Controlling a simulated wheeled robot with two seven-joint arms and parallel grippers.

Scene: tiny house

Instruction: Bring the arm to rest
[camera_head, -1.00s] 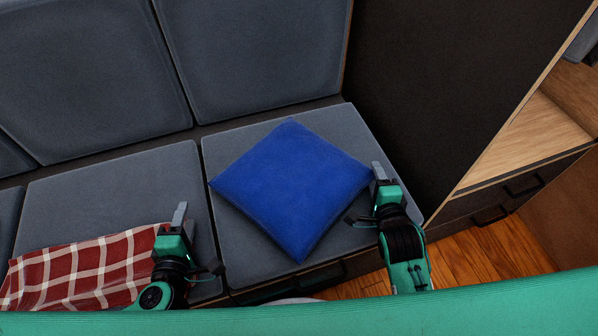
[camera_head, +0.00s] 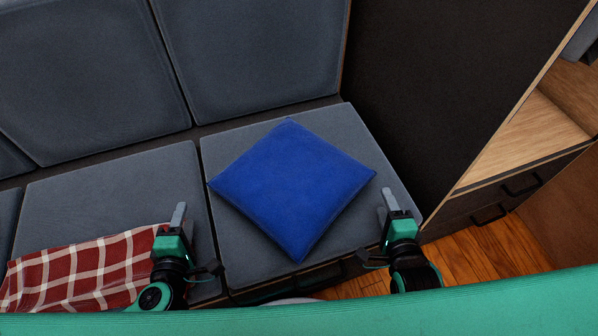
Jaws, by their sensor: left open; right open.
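My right gripper (camera_head: 377,226) is open and empty, over the front right corner of the right seat cushion, just right of the blue pillow (camera_head: 290,188) and apart from it. My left gripper (camera_head: 197,237) is open and empty, near the right end of the red checkered cloth (camera_head: 85,270) and in front of the left seat cushion. The blue pillow lies flat on the right seat cushion (camera_head: 232,143), turned like a diamond. My lower arm links are partly hidden behind my green body edge at the bottom.
Grey backrest cushions (camera_head: 250,55) stand behind the seats. A dark panel (camera_head: 430,80) closes the sofa's right end. Beyond it are a wooden shelf (camera_head: 530,135) and drawers with black handles (camera_head: 490,214). Wooden floor (camera_head: 480,255) shows at lower right.

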